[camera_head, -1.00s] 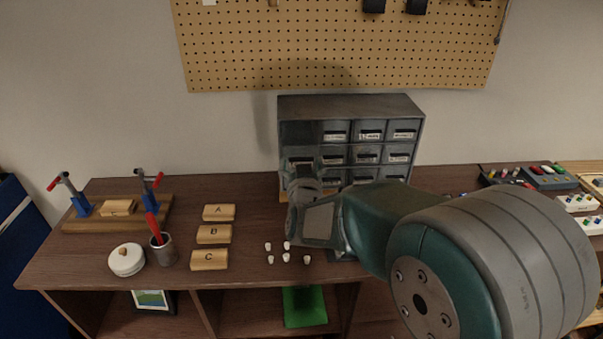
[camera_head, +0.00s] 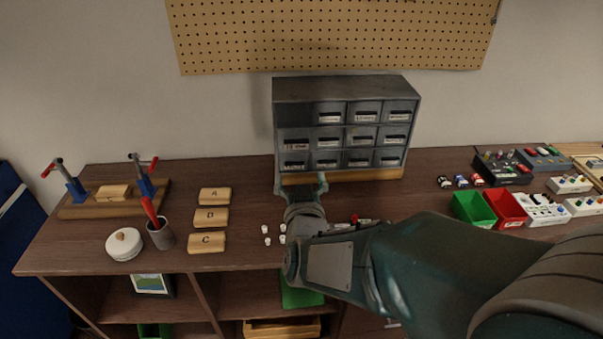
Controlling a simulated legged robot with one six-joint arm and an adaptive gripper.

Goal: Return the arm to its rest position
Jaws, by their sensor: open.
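My arm reaches in from the lower right across the front of the wooden bench (camera_head: 245,172). My gripper (camera_head: 303,186) is at the arm's far end, above the bench in front of the grey drawer cabinet (camera_head: 346,90). It is open, and I see nothing held in it. Small white pieces (camera_head: 267,240) lie on the bench just left of the wrist; the arm may hide others.
Wooden blocks (camera_head: 214,196) marked with letters, a pen cup (camera_head: 161,239) and a round white container (camera_head: 124,245) stand to the left. A clamp board (camera_head: 112,208) is at far left. Green (camera_head: 473,208) and red (camera_head: 505,208) bins, small cars and pedals are at right.

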